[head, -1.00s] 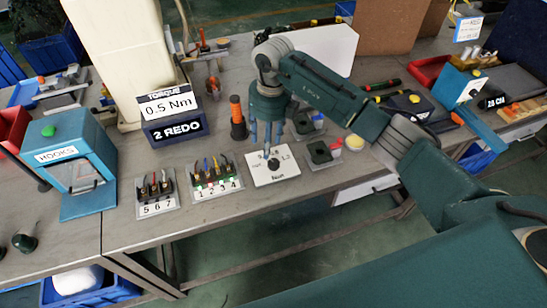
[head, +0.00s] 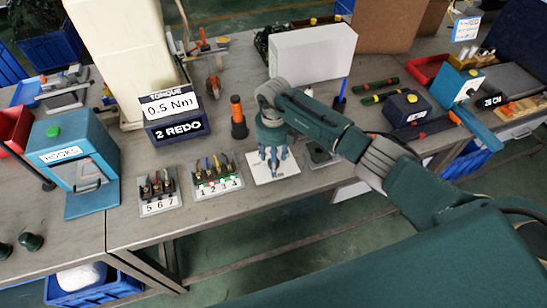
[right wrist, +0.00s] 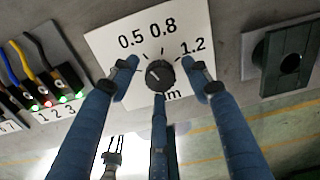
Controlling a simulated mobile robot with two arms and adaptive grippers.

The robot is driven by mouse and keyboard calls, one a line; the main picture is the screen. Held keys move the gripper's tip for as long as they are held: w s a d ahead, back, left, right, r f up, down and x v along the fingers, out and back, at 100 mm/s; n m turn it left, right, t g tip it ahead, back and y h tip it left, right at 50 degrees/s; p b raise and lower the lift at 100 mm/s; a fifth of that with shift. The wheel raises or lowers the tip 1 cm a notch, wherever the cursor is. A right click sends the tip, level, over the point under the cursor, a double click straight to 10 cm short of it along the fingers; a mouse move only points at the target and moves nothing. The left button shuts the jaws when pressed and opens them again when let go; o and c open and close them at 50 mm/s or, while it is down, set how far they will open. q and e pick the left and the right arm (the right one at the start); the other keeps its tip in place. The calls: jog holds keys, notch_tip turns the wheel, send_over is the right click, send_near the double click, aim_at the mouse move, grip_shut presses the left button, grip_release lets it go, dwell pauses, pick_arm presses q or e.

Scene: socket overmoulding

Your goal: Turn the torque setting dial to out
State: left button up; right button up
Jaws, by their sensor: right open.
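The torque dial (right wrist: 160,75) is a black knob on a white plate (right wrist: 105,40), which also shows in the head view (head: 288,168). The plate reads 0.5, 0.8 and 1.2; its left and lower lettering is partly hidden. A light mark on the knob's left side is too small to read surely. My right gripper (right wrist: 161,72) is open, its blue fingers spread around the knob with gaps at the sides. In the head view my right gripper (head: 273,162) points down over the plate and hides the knob. My left gripper is not in view.
The torque display (head: 173,110) reads 0.5 Nm and 2 REDO. A block with lights numbered 1 to 3 (head: 217,180) sits left of the plate. A dark fixture (right wrist: 285,60) sits right of it. An orange-topped screwdriver (head: 238,118) stands behind. The table's front edge is close.

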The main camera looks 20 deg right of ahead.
jog(key=c, duration=1.1)
jog(key=shift+w, duration=0.1)
jog(key=shift+c, duration=0.2)
jog(key=shift+f+n+b, duration=0.1)
jog(key=shift+n+b, duration=1)
jog(key=shift+b, duration=0.05)
jog(key=n+b, duration=0.2)
jog(key=shift+b, duration=0.3)
jog(key=n+b, duration=0.3)
jog(key=shift+n, duration=0.4)
jog(key=shift+r+n+b, duration=0.2)
jog(key=shift+n+b, duration=0.3)
jog(key=shift+b, duration=0.05)
